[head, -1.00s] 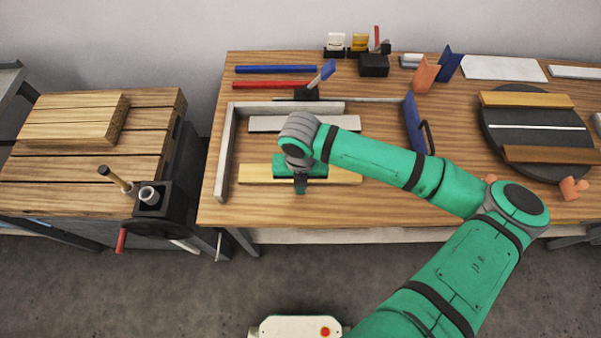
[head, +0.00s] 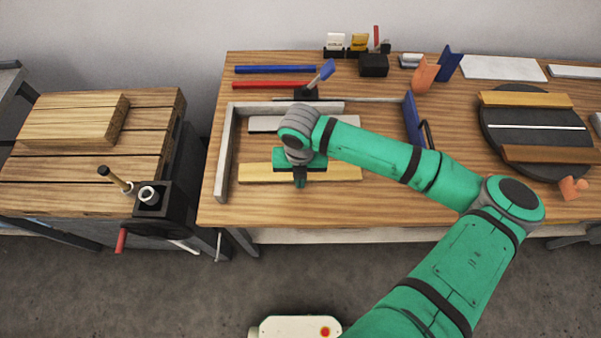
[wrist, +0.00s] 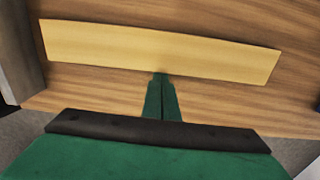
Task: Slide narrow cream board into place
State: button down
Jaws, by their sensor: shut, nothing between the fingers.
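The narrow cream board (head: 345,173) lies flat across the front part of the table, its left end close to the left leg of a pale L-shaped fence (head: 222,165). It also shows in the wrist view (wrist: 160,50), slightly tilted in the picture. My gripper (head: 300,184) is shut and empty, pointing down at the board's near long edge. In the wrist view the fingertips (wrist: 160,77) meet that near edge around its middle; whether they touch is hard to tell. My gripper hides the board's middle in the head view.
A pale grey board (head: 263,124) lies near the fence's back leg. A blue upright plate with a handle (head: 413,122) stands to the right. A dark round plate (head: 495,137) carrying strips is farther right. Bare wood lies in front of the cream board.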

jog(key=shift+w, duration=5.45)
jog(key=shift+s, duration=1.05)
jog(key=shift+r, duration=3)
